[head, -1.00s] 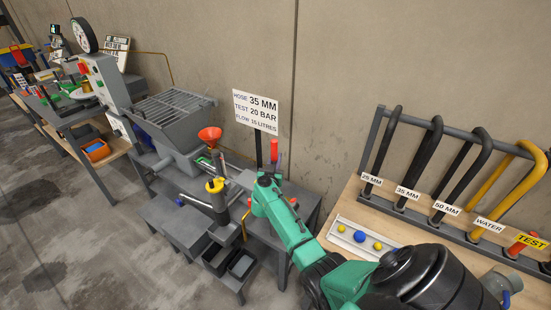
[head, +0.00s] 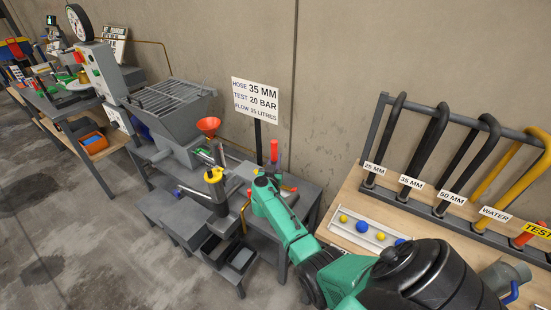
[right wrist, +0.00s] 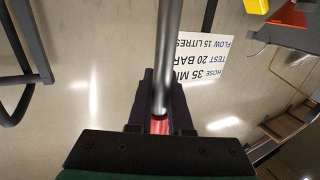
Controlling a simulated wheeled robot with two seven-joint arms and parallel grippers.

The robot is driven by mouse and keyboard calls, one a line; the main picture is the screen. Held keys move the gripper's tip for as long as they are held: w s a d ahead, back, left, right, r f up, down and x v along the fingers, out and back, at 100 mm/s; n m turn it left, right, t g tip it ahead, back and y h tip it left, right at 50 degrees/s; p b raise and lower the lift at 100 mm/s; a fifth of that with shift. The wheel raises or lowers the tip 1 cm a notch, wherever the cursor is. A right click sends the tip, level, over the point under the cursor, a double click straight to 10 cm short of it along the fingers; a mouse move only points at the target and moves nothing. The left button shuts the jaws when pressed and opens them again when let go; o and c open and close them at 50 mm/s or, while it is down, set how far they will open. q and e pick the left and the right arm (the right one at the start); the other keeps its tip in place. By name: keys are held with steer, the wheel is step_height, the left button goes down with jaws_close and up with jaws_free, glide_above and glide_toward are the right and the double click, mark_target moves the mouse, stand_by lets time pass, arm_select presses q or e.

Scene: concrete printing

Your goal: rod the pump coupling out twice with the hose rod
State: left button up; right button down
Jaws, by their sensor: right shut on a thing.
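My right gripper (right wrist: 160,105) is shut on the red grip (right wrist: 159,126) of a grey hose rod (right wrist: 168,50). In the right wrist view the rod runs straight out ahead between the fingers and past the top edge. In the head view my right gripper (head: 264,182) is beside the pump bench, right of the pump (head: 175,115) and its upright post with a yellow collar (head: 214,175). The rod and the pump coupling cannot be told apart clearly there, so I cannot tell whether the rod is inside it. My left gripper is out of view.
A red upright cylinder (head: 273,150) is close behind my right gripper. A sign (head: 255,100) stands behind the bench. At right are a hose rack (head: 440,118) and a ball tray (head: 332,228). Dark bins (head: 241,258) sit low in front.

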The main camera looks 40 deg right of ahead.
steer(key=shift+r, duration=0.1)
step_height(320, 180, up, 5)
steer(key=p, duration=0.5)
steer(key=shift+r, duration=0.85)
step_height(320, 180, up, 6)
